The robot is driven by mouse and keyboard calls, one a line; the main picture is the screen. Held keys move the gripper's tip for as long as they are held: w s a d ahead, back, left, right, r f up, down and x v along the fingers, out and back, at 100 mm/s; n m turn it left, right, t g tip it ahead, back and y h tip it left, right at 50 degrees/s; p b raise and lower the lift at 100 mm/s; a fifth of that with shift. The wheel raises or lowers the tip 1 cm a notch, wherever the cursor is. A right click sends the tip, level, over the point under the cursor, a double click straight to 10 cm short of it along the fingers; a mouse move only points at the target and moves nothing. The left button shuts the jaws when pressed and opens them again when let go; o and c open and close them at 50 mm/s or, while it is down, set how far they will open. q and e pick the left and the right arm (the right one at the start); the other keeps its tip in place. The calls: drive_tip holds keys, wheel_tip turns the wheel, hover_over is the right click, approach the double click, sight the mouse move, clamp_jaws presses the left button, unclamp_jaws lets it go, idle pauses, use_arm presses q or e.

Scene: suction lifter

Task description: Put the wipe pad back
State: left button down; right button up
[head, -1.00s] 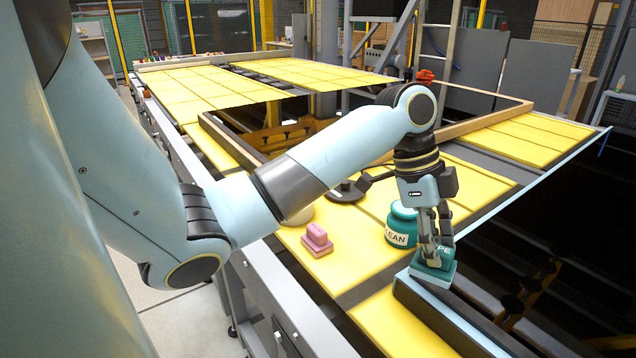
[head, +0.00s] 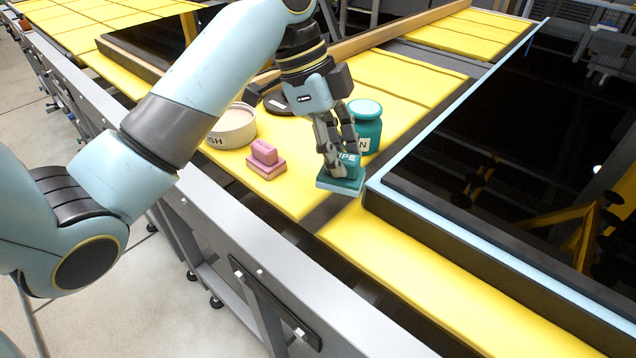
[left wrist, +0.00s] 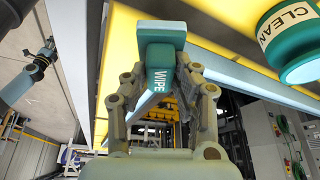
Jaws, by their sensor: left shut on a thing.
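The wipe pad is a teal block with a flat, lighter base and white lettering. In the head view the wipe pad (head: 340,184) is under my left gripper (head: 335,168), just left of the near corner of the dark glass panel. My left gripper is shut on its raised grip, hiding part of the lettering. My right gripper is not in view.
A teal CLEAN jar (head: 366,128) stands just behind and right of the pad. A pink block (head: 265,162) and a white round tub (head: 232,128) are to the left on the yellow surface. The dark panel's raised pale-blue edge (head: 420,215) runs right. Yellow surface in front is clear.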

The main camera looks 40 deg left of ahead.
use_arm(q)
drive_tip(key=shift+s+a+f, duration=0.2)
drive_tip(key=shift+a+f, duration=0.1)
drive_tip(key=shift+a, duration=0.3)
drive_tip(key=shift+s+a+f, duration=0.2)
drive_tip(key=shift+a+f, duration=0.1)
drive_tip(key=shift+a, duration=0.3)
drive_tip(key=shift+a+f+p, duration=0.2)
drive_tip(key=shift+p, duration=0.1)
wheel_tip(320, 180, down, 4)
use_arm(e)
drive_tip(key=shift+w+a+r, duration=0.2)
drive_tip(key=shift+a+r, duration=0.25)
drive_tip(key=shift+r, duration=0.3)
use_arm(q)
drive_tip(key=shift+f, duration=0.15)
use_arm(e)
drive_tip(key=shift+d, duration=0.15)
use_arm(q)
drive_tip(key=c, duration=1)
unclamp_jaws()
drive_tip(key=shift+c, duration=0.2)
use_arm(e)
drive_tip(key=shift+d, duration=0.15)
use_arm(q)
drive_tip(key=v, duration=1.2)
drive_tip(key=shift+b, duration=0.3)
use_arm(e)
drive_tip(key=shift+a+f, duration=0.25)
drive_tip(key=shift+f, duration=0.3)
